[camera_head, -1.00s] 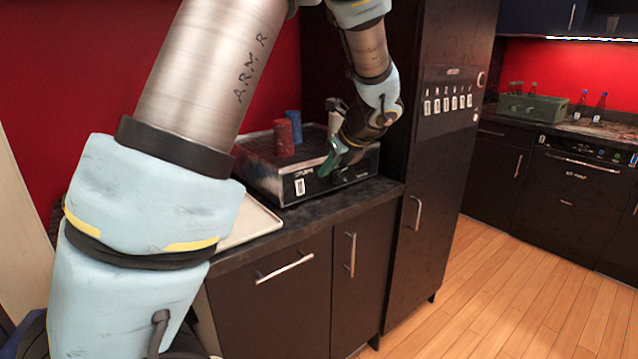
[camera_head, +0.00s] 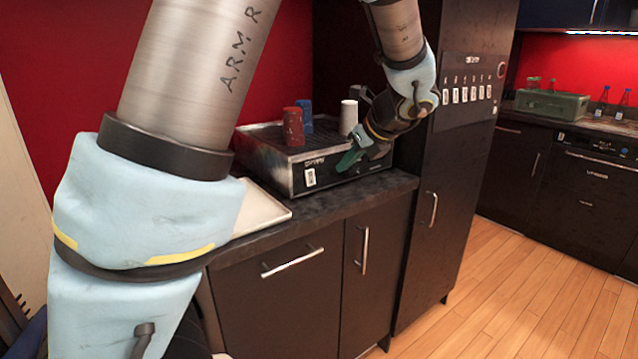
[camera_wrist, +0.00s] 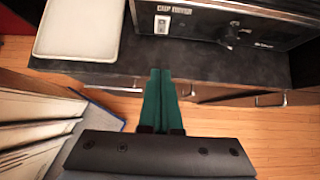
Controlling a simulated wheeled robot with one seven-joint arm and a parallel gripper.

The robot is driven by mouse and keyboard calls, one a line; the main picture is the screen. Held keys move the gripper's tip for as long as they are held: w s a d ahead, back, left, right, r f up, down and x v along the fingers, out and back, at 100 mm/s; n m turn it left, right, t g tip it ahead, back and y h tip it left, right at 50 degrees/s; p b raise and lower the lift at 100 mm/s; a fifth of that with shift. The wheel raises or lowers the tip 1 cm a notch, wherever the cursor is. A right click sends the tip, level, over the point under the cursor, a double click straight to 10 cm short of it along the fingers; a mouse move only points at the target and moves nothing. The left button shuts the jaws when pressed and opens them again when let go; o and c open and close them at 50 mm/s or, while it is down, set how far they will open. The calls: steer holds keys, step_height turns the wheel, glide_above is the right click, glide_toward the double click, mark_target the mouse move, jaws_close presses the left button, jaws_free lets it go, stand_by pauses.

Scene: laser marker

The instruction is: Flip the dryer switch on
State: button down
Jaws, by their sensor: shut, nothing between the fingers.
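The dryer (camera_head: 285,177) is a black box with a label on its front, standing on the dark counter. Its white switch (camera_head: 310,177) sits low at the left of the front panel; the wrist view also shows this switch (camera_wrist: 162,26) under the label. Whether it is on or off is too small to tell. My gripper (camera_head: 346,161), with green fingers, is shut and empty in front of the panel, right of the switch in the head view. In the wrist view the fingertips (camera_wrist: 160,70) appear below the switch, over the counter's front edge, apart from the switch.
Red (camera_head: 293,127), blue (camera_head: 305,116) and white (camera_head: 348,117) cylinders stand on top of the dryer. A pale tray (camera_head: 262,208) lies left of it on the counter. A tall cabinet (camera_head: 455,170) with a row of switches stands at its right. A black knob (camera_wrist: 230,38) projects from the dryer front.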

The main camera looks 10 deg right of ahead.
mark_target(310, 177)
stand_by(0.3)
steer(key=p+x, duration=0.1)
steer(key=x, duration=0.9)
steer(key=shift+r+p, duration=0.1)
steer(key=shift+p, duration=0.25)
steer(key=shift+w+a+p, duration=0.25)
steer(key=shift+w+a, duration=0.05)
steer(key=shift+w, duration=0.25)
steer(key=shift+w+a+p, duration=0.25)
steer(key=shift+w, duration=0.3)
steer(key=shift+w+a+f, duration=0.25)
steer(key=shift+w+f, duration=0.1)
steer(key=shift+w, duration=0.3)
